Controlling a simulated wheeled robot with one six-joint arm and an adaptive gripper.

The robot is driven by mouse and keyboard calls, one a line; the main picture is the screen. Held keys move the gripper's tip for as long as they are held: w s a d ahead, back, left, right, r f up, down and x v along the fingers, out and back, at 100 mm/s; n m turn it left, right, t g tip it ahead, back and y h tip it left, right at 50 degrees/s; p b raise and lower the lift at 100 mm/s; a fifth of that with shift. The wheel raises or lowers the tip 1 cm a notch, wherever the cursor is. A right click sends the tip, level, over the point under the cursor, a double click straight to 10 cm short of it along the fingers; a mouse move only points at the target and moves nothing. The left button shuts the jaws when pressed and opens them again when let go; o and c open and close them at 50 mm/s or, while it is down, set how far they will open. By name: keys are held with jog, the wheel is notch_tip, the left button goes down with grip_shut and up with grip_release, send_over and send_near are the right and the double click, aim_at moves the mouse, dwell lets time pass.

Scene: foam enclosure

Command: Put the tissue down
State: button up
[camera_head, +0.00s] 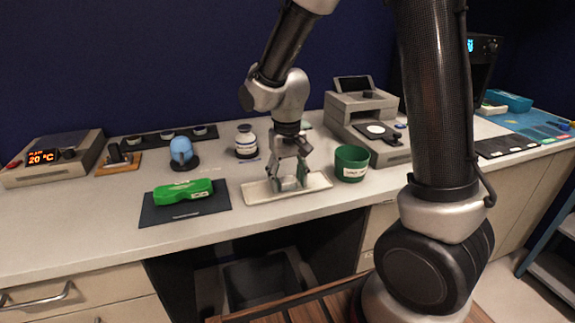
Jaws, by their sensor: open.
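My gripper (289,182) points down over a shallow off-white tray (318,182) at the middle of the counter. Its fingers are open and reach down to about the tray's level. A small pale grey-green shape shows between and behind the fingers. It may be the tissue, but it is too small and too covered to tell. I cannot tell whether it touches the tray or the fingers.
A green case (183,192) lies on a black mat (160,212) left of the tray. A green cup (351,163) stands close at its right. Behind are a white jar (246,141), a blue domed item (182,152) and a grey machine (362,113). The front counter strip is clear.

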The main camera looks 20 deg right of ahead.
aim_at(288, 181)
notch_tip(288, 181, up, 12)
jog(key=s+d+r+t, duration=0.2)
jog(key=s+d+r, duration=0.1)
jog(key=s+d, duration=0.4)
jog(key=s+d+r+t, duration=0.2)
jog(key=s+d+r, duration=0.1)
jog(key=s+d, duration=0.5)
jog(key=s, duration=0.3)
jog(key=shift+s, duration=0.25)
jog(key=shift+r, duration=0.1)
